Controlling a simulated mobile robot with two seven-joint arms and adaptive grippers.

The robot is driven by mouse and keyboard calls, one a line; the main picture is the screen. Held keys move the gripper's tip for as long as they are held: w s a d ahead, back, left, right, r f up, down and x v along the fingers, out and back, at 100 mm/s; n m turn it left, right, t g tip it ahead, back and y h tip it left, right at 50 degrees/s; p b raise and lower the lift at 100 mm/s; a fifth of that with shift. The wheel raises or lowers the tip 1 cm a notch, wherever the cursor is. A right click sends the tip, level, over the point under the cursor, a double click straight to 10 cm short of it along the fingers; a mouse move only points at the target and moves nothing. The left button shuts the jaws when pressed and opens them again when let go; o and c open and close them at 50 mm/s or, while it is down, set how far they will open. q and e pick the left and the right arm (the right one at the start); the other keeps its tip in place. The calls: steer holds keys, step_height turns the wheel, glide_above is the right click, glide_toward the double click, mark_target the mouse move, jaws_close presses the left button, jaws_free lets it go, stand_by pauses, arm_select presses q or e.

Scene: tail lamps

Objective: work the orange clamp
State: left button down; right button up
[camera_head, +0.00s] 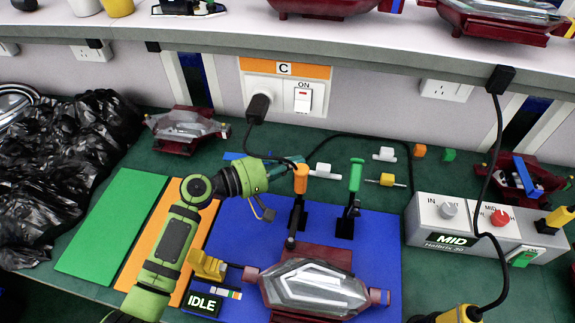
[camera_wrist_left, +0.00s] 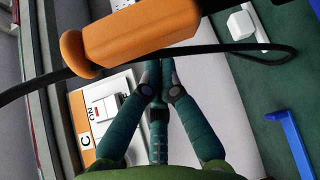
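A clear-and-red tail lamp (camera_head: 315,285) lies on the blue mat (camera_head: 380,240). My right gripper is not in view.
A green-handled clamp (camera_head: 355,176) stands just right. A black cable (camera_head: 350,140) runs behind both clamps, close to my fingers in the wrist view. A grey control box (camera_head: 480,228) reading MID is at right; a wall switch (camera_head: 302,97) is behind. Black bags (camera_head: 70,150) lie left.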

arm_select(q)
steer(key=w+f+b+v, duration=0.1)
steer(key=b+v, duration=0.1)
steer(key=v, duration=0.7)
steer(key=shift+a+f+b, duration=0.2)
steer(key=shift+a+b, duration=0.1)
steer(key=shift+a, duration=0.25)
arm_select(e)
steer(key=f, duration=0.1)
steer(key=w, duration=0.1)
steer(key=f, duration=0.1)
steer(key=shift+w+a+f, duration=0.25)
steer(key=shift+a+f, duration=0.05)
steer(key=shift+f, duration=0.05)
